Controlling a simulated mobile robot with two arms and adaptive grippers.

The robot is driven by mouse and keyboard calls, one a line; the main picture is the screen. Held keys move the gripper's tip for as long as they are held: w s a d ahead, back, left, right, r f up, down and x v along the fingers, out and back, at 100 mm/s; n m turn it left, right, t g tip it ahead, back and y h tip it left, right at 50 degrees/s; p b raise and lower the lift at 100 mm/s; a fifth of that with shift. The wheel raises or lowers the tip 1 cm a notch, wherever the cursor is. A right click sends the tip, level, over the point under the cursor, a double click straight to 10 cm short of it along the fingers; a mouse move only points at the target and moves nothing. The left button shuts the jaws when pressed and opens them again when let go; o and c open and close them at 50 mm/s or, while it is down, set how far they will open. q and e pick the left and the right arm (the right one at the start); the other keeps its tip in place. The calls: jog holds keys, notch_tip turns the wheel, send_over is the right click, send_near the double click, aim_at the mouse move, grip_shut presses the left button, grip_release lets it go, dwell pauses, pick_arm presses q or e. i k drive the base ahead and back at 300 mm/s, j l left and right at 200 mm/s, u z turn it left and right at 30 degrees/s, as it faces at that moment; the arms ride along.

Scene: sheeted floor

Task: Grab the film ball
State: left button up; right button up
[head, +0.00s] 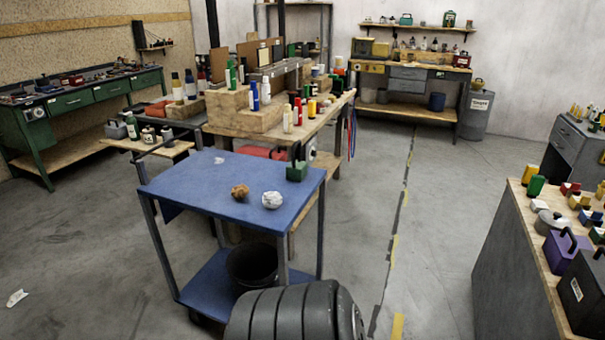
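A white crumpled ball (272,200), which looks like the film ball, lies on the top of a blue cart (190,182), near the front right. A brown crumpled ball (240,191) lies just to its left, apart from it. Neither of my grippers is in the head view, so nothing shows of what they hold.
A green item with a dark handle (297,170) stands at the cart's right corner. A black bucket (252,266) is on its lower shelf. A workbench (323,135) stands behind. Floor is clear right of the cart.

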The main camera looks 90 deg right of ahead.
aim_at(271, 199)
jog(key=z, duration=2.6)
jog(key=i+j+z, duration=0.1)
jog(key=z, duration=0.25)
jog(key=j+z, duration=0.15)
jog(key=z, duration=0.2)
jog(key=i+j+z, duration=0.15)
jog(key=z, duration=0.25)
